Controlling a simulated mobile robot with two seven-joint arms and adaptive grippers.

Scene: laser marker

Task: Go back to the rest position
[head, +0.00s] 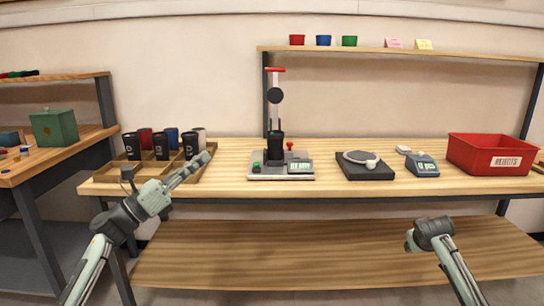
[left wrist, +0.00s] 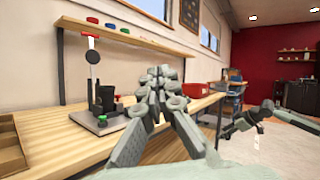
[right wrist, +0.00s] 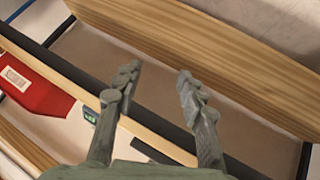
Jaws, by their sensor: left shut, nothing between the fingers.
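My left gripper (head: 200,163) is in front of the wooden tray of tumblers at the left of the bench, near its right front corner. Its fingers meet with nothing between them in the left wrist view (left wrist: 160,88). My right arm is low in front of the bench at the right; its fingers do not show in the head view. In the right wrist view my right gripper (right wrist: 157,80) has its fingers apart and empty. The laser marker (head: 276,98) stands mid-bench, with a black tumbler (head: 275,149) upright at its post.
The tumbler tray (head: 104,178) holds several tumblers. A black plate device (head: 365,171), a small blue-grey device (head: 422,166) and a red bin (head: 492,152) stand on the right. A shelf (head: 400,53) hangs above. The bench front between the tray and marker is clear.

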